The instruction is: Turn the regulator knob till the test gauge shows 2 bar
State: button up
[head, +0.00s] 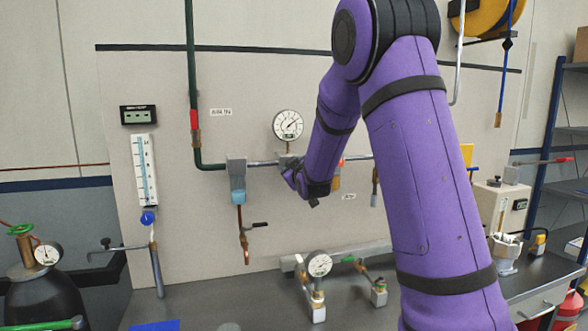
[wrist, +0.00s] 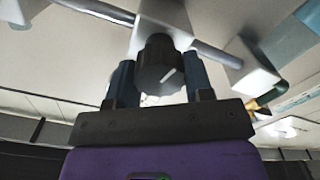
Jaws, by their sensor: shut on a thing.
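The regulator knob (wrist: 160,62) is dark and round, with a white pointer mark slanting up to the right in the wrist view. My gripper (wrist: 160,80) is shut on it, one finger on each side. In the head view my gripper (head: 292,178) is at the wall pipe, and the knob cannot be made out there. A round white wall gauge (head: 288,125) sits just above, its needle slanting up to the right. A second round gauge (head: 319,265) stands on the bench fitting; its reading is too small to tell. No label shows which is the test gauge.
A grey block with a light blue bowl (head: 237,183) hangs on the pipe left of my gripper. A copper drop pipe (head: 244,245) with a lever is below it. A gas cylinder (head: 42,298) stands at left. The bench (head: 240,295) has clear space in front.

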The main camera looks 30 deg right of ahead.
jog(key=n, duration=0.6)
jog(key=shift+a+n, duration=0.1)
jog(key=shift+n, duration=0.2)
jog(key=n, duration=0.6)
jog(key=shift+f, duration=0.15)
jog(key=n, duration=0.7)
jog(key=shift+f+n, duration=0.1)
jog(key=shift+n, duration=0.2)
jog(key=n, duration=0.5)
jog(key=shift+f+n, duration=0.1)
jog(key=shift+n, duration=0.2)
jog(key=o, duration=0.9)
